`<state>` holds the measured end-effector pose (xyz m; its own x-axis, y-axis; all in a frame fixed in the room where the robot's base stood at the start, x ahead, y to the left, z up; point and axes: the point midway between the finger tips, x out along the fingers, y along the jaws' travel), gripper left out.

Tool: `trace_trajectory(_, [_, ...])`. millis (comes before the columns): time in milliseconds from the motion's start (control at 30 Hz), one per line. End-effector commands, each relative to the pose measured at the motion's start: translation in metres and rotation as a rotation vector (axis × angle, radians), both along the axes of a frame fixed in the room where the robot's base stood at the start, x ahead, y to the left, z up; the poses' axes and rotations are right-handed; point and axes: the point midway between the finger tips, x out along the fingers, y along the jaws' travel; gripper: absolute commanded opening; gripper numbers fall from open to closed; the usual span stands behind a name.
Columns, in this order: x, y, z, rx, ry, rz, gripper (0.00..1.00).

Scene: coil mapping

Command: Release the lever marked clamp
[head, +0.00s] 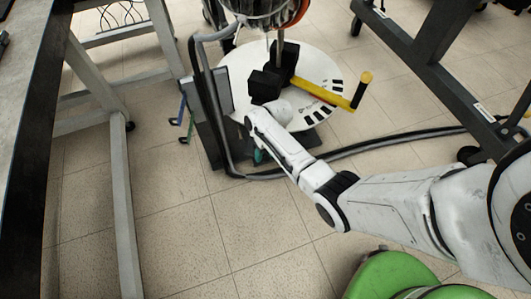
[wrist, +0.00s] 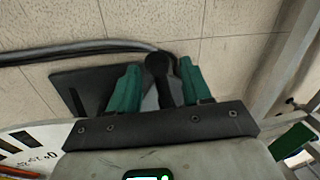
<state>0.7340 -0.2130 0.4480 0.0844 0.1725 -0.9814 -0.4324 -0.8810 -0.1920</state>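My gripper (head: 260,156) reaches down beside a round white disc (head: 232,72) in the head view, low near its stand. In the wrist view, my gripper (wrist: 160,66) has its two teal fingers apart. A dark, round-ended lever (wrist: 157,68) stands between them, with small gaps visible on both sides. Its lower part is hidden by the gripper body. No clamp marking is readable. A yellow bar (head: 325,93) with an upright yellow handle (head: 361,90) lies across the disc, by black blocks (head: 265,86).
A thick grey cable (head: 385,142) runs over the tiled floor behind the gripper. A dark plate (wrist: 75,92) lies beside the fingers. A table frame (head: 118,190) stands left, a dark frame (head: 440,85) right, and a green round object (head: 390,275) sits at front right.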

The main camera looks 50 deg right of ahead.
Motion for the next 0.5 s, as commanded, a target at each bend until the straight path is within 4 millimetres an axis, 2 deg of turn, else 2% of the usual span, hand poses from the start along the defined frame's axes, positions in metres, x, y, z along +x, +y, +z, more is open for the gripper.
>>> trace_trajectory(33, [0.0000, 0.0001, 0.0000, 0.000, 0.000, 0.000, 0.43])
trace_trajectory(500, [-0.0001, 0.0003, 0.0000, 0.000, 0.000, 0.000, 0.00])
